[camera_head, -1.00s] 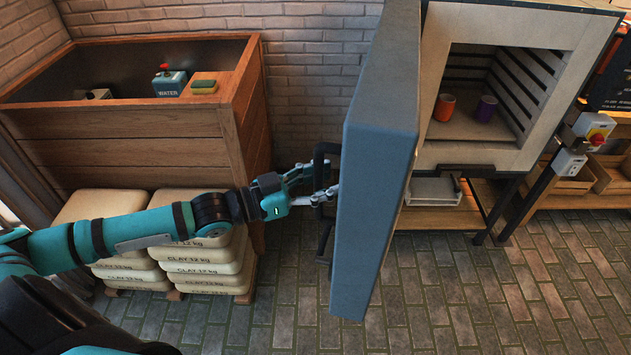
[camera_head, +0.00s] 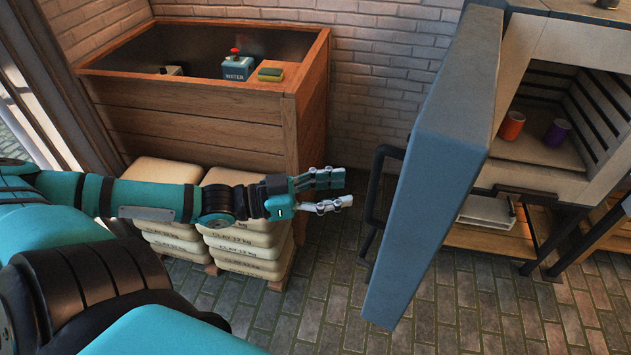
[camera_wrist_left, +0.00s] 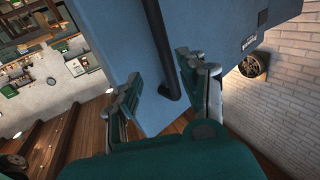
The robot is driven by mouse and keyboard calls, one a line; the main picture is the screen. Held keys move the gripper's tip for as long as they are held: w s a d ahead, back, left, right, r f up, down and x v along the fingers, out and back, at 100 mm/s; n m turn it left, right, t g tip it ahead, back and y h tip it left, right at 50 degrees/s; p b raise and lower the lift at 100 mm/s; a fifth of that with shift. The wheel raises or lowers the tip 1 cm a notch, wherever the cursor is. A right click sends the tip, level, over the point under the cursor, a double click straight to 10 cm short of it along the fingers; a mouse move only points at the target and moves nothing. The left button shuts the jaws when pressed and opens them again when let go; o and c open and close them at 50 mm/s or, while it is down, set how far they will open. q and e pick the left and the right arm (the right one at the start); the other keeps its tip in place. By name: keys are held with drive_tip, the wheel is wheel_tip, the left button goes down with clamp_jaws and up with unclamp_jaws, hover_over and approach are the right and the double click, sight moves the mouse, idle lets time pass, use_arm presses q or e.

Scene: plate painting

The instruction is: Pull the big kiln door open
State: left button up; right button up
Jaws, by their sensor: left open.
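The big kiln door (camera_head: 440,180) is a thick blue-grey slab that stands swung wide open from the kiln (camera_head: 541,180). Its dark bar handle (camera_head: 373,200) is on the face toward my left gripper. My left gripper (camera_head: 348,190) is open and empty, a short way left of the handle and apart from it. In the left wrist view, the door (camera_wrist_left: 110,40) fills the upper middle, and the handle (camera_wrist_left: 160,50) shows beyond the spread fingers (camera_wrist_left: 158,92). My right gripper is not in view.
Inside the kiln are an orange cup (camera_head: 511,125) and a purple cup (camera_head: 557,132). The brick floor (camera_head: 320,300) in front is clear.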

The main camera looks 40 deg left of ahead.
use_arm(q)
drive_tip(key=shift+v, duration=1.85)
